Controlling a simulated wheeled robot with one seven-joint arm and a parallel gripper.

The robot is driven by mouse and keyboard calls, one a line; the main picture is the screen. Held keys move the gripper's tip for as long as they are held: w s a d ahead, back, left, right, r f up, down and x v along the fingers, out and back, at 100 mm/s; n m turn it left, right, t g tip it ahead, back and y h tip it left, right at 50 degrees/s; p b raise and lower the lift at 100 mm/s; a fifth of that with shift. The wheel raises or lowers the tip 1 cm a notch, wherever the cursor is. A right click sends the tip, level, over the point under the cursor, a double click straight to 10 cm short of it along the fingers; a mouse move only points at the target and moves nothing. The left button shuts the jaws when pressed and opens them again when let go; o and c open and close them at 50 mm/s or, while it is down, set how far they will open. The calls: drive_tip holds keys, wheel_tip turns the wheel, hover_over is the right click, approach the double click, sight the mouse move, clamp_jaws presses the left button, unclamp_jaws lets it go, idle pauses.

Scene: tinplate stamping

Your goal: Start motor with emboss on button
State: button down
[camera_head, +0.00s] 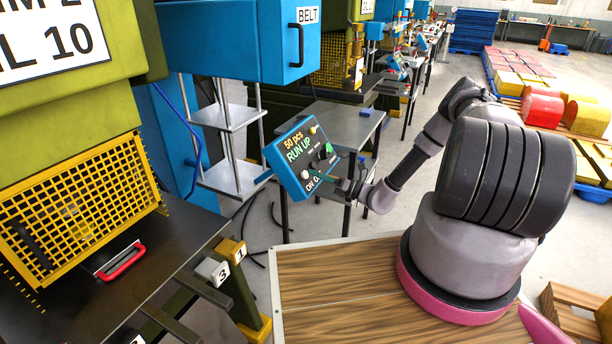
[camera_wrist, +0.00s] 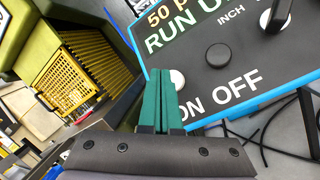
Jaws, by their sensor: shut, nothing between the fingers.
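The control box (camera_head: 290,150) is blue with a dark face and stands tilted at the centre of the head view. Its face reads "50 pcs", "RUN UP", "INCH" and "ON OFF", and fills the upper right of the wrist view (camera_wrist: 245,85). A round white button (camera_wrist: 178,79) sits just above the word ON; it also shows in the head view (camera_head: 304,174). My gripper (camera_wrist: 161,72) has its green fingers shut and empty. The fingertips overlap the left edge of the white button in the wrist view; I cannot tell whether they touch it.
A black button (camera_wrist: 218,56) lies up and right of the white one, with a black knob (camera_wrist: 275,14) beyond. A green press with a yellow mesh guard (camera_head: 80,210) stands left. A grey table (camera_head: 340,120) stands behind the box. Black cables lie on the floor.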

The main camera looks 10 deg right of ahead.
drive_tip(key=s+d+r, duration=0.2)
drive_tip(key=d+r, duration=0.1)
drive_tip(key=shift+s+d, duration=0.2)
idle(0.3)
drive_tip(key=s+a+r+n+g+h, duration=0.1)
drive_tip(key=s+r+n+g+h, duration=0.35)
drive_tip(key=r+n, duration=0.6)
drive_tip(key=s+a+r+n+g+h, duration=0.15)
drive_tip(key=s+r+n+g, duration=0.5)
drive_tip(key=r, duration=0.65)
drive_tip(key=s+d+r+n+t+h, duration=0.3)
drive_tip(key=s+r, duration=0.5)
drive_tip(key=r, duration=0.3)
drive_tip(key=s+d+r+n+t+h, duration=0.3)
drive_tip(key=s+r+n+h, duration=0.3)
drive_tip(key=r, duration=0.5)
drive_tip(key=s+n+t, duration=0.1)
drive_tip(key=s+n, duration=0.1)
drive_tip(key=s, duration=0.1)
drive_tip(key=shift+s+d+r, duration=0.15)
drive_tip(key=shift+s+d, duration=0.05)
